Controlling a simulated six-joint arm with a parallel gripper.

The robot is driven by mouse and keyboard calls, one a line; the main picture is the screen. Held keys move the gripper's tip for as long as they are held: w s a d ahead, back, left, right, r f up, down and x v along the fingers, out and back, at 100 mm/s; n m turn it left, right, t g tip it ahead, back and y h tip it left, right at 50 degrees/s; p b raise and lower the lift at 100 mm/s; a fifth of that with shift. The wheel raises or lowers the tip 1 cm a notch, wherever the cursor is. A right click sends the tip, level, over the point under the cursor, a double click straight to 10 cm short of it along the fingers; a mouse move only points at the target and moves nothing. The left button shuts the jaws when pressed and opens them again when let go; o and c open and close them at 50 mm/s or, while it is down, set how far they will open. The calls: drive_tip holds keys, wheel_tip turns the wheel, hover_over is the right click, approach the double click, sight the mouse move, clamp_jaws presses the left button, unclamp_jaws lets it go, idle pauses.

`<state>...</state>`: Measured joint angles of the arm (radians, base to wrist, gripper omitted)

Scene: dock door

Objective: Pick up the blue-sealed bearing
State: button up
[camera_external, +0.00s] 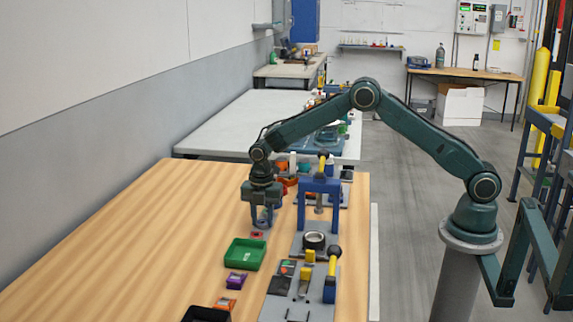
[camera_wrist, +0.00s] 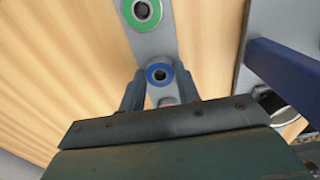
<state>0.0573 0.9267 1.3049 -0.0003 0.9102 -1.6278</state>
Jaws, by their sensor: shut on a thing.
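The blue-sealed bearing (camera_wrist: 159,73) shows in the wrist view as a blue ring with a dark bore, between the fingertips of my gripper (camera_wrist: 158,86). The gripper is shut on it. Behind it lies a grey strip (camera_wrist: 153,42), and I cannot tell whether the bearing is clear of this strip. In the external view my gripper (camera_external: 262,222) points down over the wooden bench, left of a blue press frame. The bearing is too small to make out there.
A green-sealed bearing (camera_wrist: 142,12) sits on the strip beyond the blue one. The blue press frame (camera_external: 319,184) stands close on the right. A small red part (camera_external: 257,235) and a green tray (camera_external: 235,262) are in front of the gripper. The bench's left side is clear.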

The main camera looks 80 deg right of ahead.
sight(263, 224)
drive_tip(key=shift+r, duration=0.15)
wheel_tip(263, 224, up, 20)
idle(0.6)
drive_tip(key=shift+f, duration=0.2)
idle(0.4)
